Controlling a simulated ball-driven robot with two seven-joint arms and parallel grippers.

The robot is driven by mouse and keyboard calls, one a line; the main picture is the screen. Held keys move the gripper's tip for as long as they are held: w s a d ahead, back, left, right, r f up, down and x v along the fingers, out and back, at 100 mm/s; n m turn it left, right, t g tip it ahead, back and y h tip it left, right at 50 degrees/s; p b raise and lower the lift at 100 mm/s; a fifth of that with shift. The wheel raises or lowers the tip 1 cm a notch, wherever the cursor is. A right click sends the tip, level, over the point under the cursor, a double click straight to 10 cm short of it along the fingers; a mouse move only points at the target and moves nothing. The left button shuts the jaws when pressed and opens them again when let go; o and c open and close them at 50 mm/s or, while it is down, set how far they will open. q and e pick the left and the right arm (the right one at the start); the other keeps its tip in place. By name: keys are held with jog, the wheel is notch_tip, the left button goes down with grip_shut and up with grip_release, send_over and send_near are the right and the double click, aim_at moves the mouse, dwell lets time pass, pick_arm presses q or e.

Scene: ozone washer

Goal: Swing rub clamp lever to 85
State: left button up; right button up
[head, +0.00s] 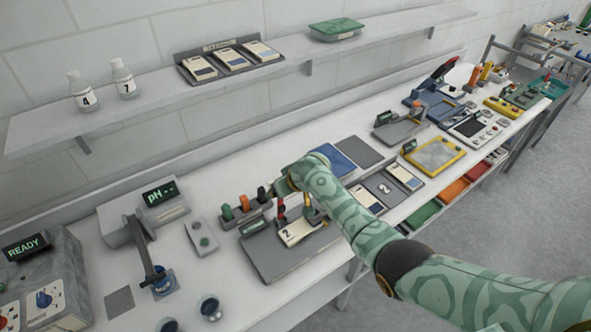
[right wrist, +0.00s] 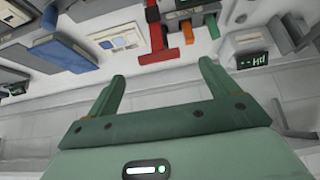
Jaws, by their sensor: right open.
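A grey plate (head: 262,256) on the bench holds a white card marked 2 (head: 297,233). A small red upright (head: 281,209) stands at the card's back edge, beside a yellow upright piece. In the right wrist view a red T-shaped lever (right wrist: 158,42) with a dark end shows beyond the fingers, near a white card (right wrist: 122,38). I take it for the clamp lever; its angle cannot be read. My right gripper (head: 283,187) is behind the plate, by the tool rack. In the wrist view its fingers (right wrist: 162,75) are open, empty and apart from the lever. My left gripper is not in view.
A rack with green, orange and dark handles (head: 243,205) stands close behind the plate. A pH meter (head: 160,195) and a READY machine (head: 38,275) are at left. A blue pad (head: 336,160) and card trays lie to the right. A shelf (head: 140,105) runs above.

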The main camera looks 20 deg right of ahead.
jog(key=p+v, duration=0.2)
jog(key=v, duration=0.7)
jog(key=shift+s+r, duration=0.25)
jog(key=shift+d, duration=0.1)
